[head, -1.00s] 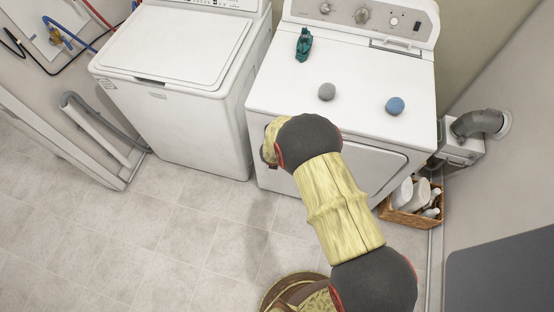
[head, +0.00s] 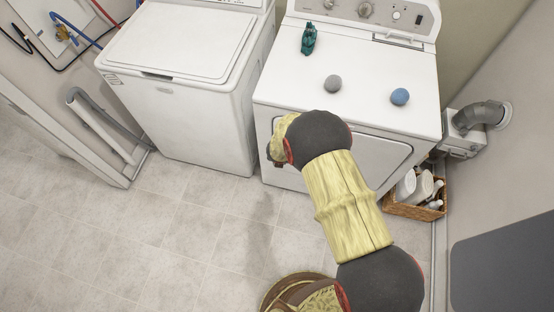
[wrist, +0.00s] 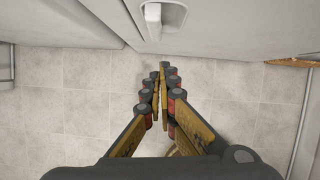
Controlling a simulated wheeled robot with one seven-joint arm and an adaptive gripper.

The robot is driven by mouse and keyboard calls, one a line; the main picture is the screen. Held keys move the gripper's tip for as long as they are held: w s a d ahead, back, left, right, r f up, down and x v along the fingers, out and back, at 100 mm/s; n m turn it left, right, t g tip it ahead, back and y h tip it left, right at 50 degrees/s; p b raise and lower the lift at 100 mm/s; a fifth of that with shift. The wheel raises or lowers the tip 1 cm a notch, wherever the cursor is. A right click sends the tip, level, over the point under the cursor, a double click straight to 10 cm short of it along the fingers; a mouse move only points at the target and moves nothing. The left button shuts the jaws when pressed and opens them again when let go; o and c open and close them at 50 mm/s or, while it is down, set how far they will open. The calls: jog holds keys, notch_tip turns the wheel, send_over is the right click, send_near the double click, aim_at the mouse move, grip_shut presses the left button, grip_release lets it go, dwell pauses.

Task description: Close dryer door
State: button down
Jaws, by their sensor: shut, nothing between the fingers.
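The dryer (head: 270,93) is the white machine on the right. Its front door (head: 385,160) looks flush with the dryer front in the head view, but my arm hides its left part. In the wrist view a white handle-like part (wrist: 165,16) sits in a recess on a white front at the top. My gripper (wrist: 163,78) is shut and empty, its fingers pointing toward that front and just below the handle-like part. Floor shows around the fingers, and I cannot tell if they touch anything. In the head view my gripper is mostly hidden behind my arm.
A white washer (head: 180,45) stands left of the dryer. A grey ball (head: 333,83), a blue ball (head: 400,97) and a green item (head: 308,39) lie on the dryer top. A wicker basket (head: 415,211) with bottles stands at right. The tiled floor (head: 130,225) at left is clear.

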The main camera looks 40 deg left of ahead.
jog(key=p+v, duration=0.2)
jog(key=v, duration=0.8)
jog(key=shift+s, duration=0.2)
jog(key=shift+a, duration=0.1)
